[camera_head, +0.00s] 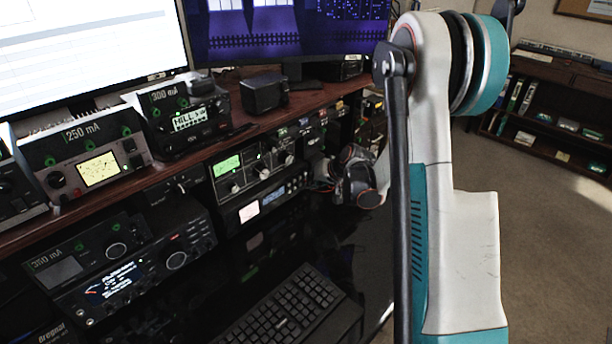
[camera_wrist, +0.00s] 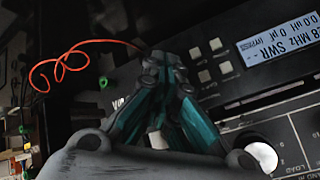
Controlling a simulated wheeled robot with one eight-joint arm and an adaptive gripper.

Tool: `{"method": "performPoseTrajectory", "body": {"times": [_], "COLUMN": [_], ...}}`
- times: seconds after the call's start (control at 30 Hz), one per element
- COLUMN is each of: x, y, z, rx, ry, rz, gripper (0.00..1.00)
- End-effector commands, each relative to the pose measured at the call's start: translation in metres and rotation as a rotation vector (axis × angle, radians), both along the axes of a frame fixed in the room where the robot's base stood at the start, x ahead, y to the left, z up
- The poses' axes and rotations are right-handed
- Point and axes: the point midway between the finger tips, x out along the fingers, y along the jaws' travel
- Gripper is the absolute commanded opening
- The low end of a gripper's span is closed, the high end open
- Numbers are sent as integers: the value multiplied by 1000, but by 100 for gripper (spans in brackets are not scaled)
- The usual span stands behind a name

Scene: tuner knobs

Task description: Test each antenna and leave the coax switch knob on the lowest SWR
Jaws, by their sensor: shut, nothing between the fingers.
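My gripper (camera_wrist: 160,62) is shut and empty in the wrist view, its fingertips in front of a dark panel. That panel has several small pale buttons (camera_wrist: 207,60) and a lit display (camera_wrist: 282,40) reading "SWR -", with "BYPASS" in smaller letters. A white round knob (camera_wrist: 262,156) is on the panel at the lower right. I cannot tell which knob is the coax switch. In the head view, my gripper (camera_head: 322,172) is at the right end of the stacked radio units, beside a unit with a green display (camera_head: 227,165) and several knobs.
A thin red cable (camera_wrist: 72,62) loops left of my gripper in the wrist view. A keyboard (camera_head: 290,312) lies on the dark desk. A wooden shelf (camera_head: 215,113) carries meters and boxes. Open carpet (camera_head: 560,240) is at the right.

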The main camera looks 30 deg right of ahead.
Motion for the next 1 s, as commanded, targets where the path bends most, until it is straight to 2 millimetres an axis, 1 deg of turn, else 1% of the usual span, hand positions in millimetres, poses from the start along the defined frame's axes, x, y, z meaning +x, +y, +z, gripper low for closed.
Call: {"method": "performPoseTrajectory", "body": {"times": [0.47,0.73,1.0], "x": [5,5,-4], "y": [2,2,-1], "z": [0,0,0], "rx": [0,0,0], "ry": [0,0,0], "rz": [0,0,0], "gripper": [0,0,0]}}
